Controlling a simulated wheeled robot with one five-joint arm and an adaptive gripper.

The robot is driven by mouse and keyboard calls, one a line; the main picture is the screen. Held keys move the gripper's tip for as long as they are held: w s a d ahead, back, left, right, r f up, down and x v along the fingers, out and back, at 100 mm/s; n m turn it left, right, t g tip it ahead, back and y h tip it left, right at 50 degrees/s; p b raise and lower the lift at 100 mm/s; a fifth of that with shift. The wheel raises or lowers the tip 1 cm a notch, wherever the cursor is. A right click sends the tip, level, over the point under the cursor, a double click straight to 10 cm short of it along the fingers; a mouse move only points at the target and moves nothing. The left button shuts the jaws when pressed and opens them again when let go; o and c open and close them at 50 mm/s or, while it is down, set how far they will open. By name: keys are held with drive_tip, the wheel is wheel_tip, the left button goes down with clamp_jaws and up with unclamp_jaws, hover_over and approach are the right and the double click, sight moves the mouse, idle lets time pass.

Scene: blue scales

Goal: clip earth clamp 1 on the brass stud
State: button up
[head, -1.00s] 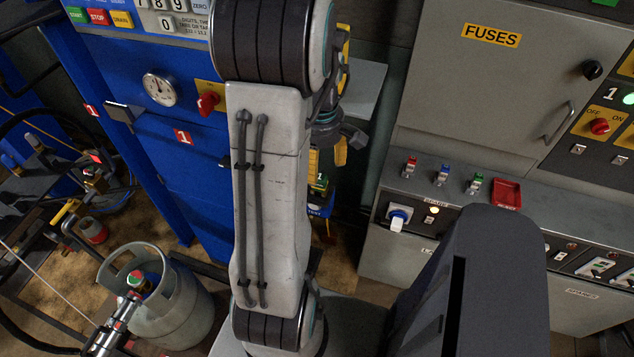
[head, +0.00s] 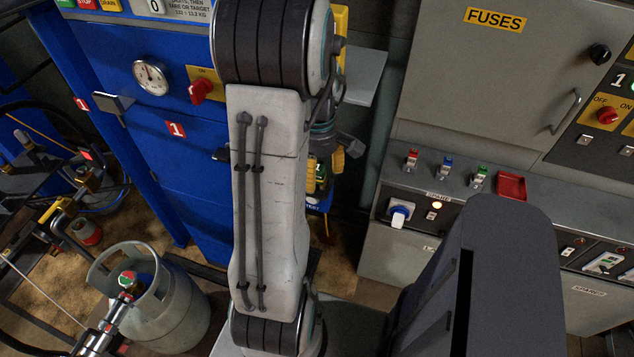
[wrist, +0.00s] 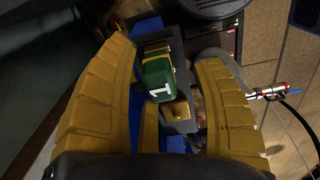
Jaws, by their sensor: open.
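A green block marked 1 (wrist: 158,80), which looks like earth clamp 1, sits in a dark holder between my fingers in the wrist view. In the head view the green piece (head: 320,177) shows low beside the blue cabinet, partly behind my arm. A brass-coloured square piece (wrist: 177,113) lies just below the block in the wrist view. I cannot tell whether it is the stud or part of the clamp. My gripper (wrist: 172,80) is open, its yellow fingers on either side of the block with gaps visible. It also shows in the head view (head: 325,166), mostly hidden by my arm.
The blue cabinet (head: 165,160) stands left, with a gauge and a red knob. The grey fuse cabinet (head: 470,90) and its sloped panel (head: 455,190) stand right. A gas cylinder (head: 160,310) is at lower left. A hose with a metal fitting (wrist: 268,93) shows right in the wrist view.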

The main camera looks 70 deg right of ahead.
sight(318, 180)
drive_tip(key=shift+f+b, duration=1.05)
drive_tip(key=shift+f, duration=0.6)
drive_tip(key=shift+c, duration=0.4)
clamp_jaws()
idle(0.3)
drive_tip(key=shift+r, duration=0.15)
drive_tip(key=shift+a+r+p, duration=0.15)
drive_tip(key=shift+r+p, duration=0.65)
drive_tip(key=shift+r, duration=0.15)
drive_tip(key=shift+d+r+p, duration=0.2)
drive_tip(key=shift+r+p, duration=1.3)
drive_tip(key=shift+r, duration=0.5)
